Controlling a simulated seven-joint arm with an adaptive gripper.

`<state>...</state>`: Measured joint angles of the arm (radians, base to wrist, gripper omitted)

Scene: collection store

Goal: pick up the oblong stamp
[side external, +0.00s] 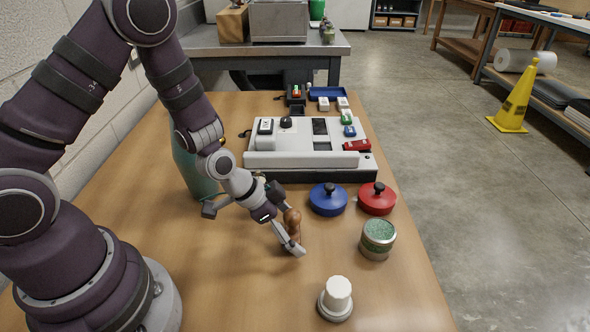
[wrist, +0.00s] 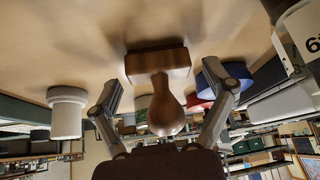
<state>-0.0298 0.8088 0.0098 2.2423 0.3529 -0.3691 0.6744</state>
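The oblong stamp has a brown wooden block base and a round, bulb-shaped handle (wrist: 165,108). In the wrist view its long base (wrist: 157,63) is against the table top and the handle points toward the camera. In the side view the brown stamp (side external: 292,219) is partly hidden by a finger. My gripper (side external: 287,218) is low over the table at the stamp. In the wrist view my gripper (wrist: 164,98) is open, with one finger on each side of the handle and a visible gap on both sides.
Near the stamp are a blue lidded pot (side external: 328,200), a red one (side external: 377,199), a green-topped tin (side external: 377,240) and a white-knobbed piece (side external: 337,298). A grey-white machine (side external: 310,147) stands behind. A teal vessel (side external: 192,168) is behind my arm. The table's front left is clear.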

